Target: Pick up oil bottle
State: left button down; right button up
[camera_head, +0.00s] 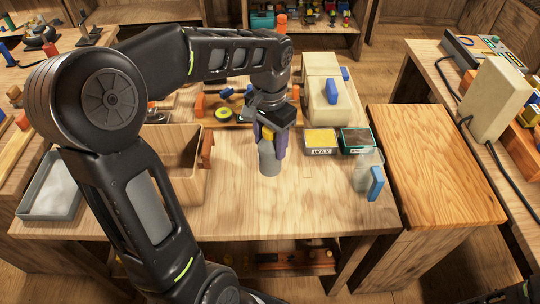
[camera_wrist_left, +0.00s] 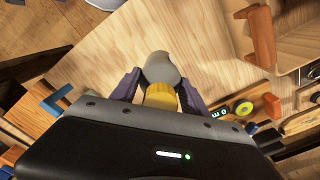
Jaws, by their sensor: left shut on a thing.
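The oil bottle (camera_head: 269,158) is a small grey bottle with a yellow top, near the middle of the wooden workbench. My left gripper (camera_head: 272,138) comes down over it from above, with its purple fingers on either side of its upper part. It is shut on the bottle. In the left wrist view the bottle's grey body (camera_wrist_left: 162,68) and yellow top (camera_wrist_left: 160,97) sit between the fingers of the left gripper (camera_wrist_left: 157,88). The bottle looks upright. I cannot tell whether its base touches the bench. My right gripper is not in view.
A wooden bin (camera_head: 181,190) stands left of the bottle. A wax tin (camera_head: 320,142), a green-edged tin (camera_head: 355,140) and a clear container with a blue handle (camera_head: 376,184) stand to the right. A cream box (camera_head: 322,88) is behind. The bench front is clear.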

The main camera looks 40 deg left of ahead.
pick_arm(q)
jog(key=shift+r, duration=0.9)
jog(key=shift+f, duration=0.1)
